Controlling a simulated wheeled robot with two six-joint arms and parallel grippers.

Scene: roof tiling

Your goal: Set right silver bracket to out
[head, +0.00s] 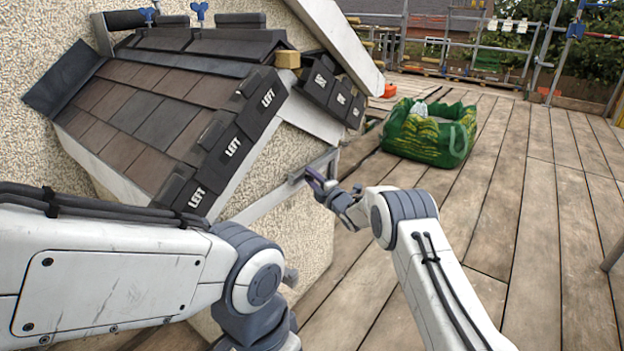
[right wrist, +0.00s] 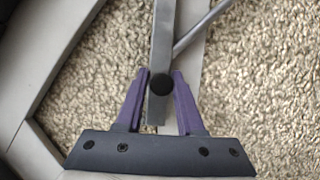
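The right silver bracket (head: 312,168) is a thin metal piece on the rough wall under the right end of the roof edge. In the right wrist view, its grey bar (right wrist: 163,40) has a round black knob, and a thinner rod slants off to the upper right. My right gripper (head: 318,182) is at the bracket.
Brown tiles (head: 150,110) cover the small roof, with dark edge tiles marked LEFT (head: 232,147) along its near side. More dark edge tiles (head: 335,88) are to the right. A green bag (head: 428,133) stands on the wooden deck (head: 530,200). The deck at right is largely clear.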

